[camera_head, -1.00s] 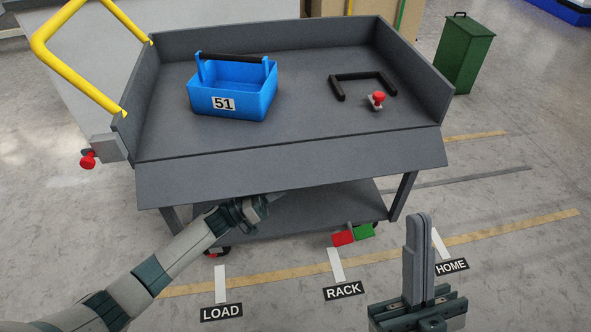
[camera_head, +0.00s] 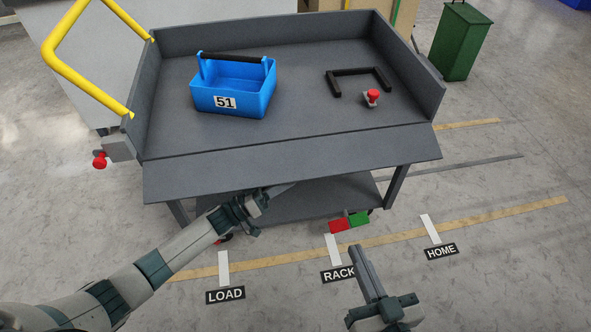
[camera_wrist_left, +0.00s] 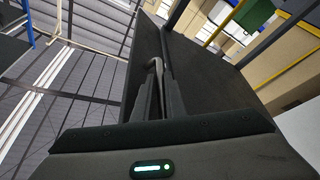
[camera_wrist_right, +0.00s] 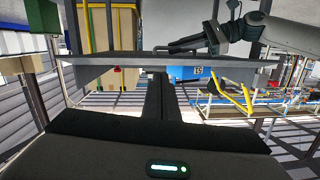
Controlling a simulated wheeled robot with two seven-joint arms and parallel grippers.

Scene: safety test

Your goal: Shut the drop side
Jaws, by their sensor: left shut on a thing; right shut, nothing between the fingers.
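The cart's drop side (camera_head: 290,163) is the long grey front panel. It slopes outward and down from the deck's front edge, so it is open. My left gripper (camera_head: 280,189) is at its outer edge, near the middle, with the fingertips partly hidden under the panel. In the left wrist view its fingers (camera_wrist_left: 160,88) are shut around a thin, pale hooked bar by the dark panel. My right gripper (camera_head: 360,252) is shut and empty, in front of the cart and apart from it. The right wrist view shows the drop side (camera_wrist_right: 235,70) from the front.
On the deck (camera_head: 300,108) are a blue tote (camera_head: 235,98) marked 51, a black handle (camera_head: 357,76) and a red knob (camera_head: 372,97). A yellow push handle (camera_head: 52,62) rises at left. A green bin (camera_head: 458,42) stands at right. Floor in front is clear.

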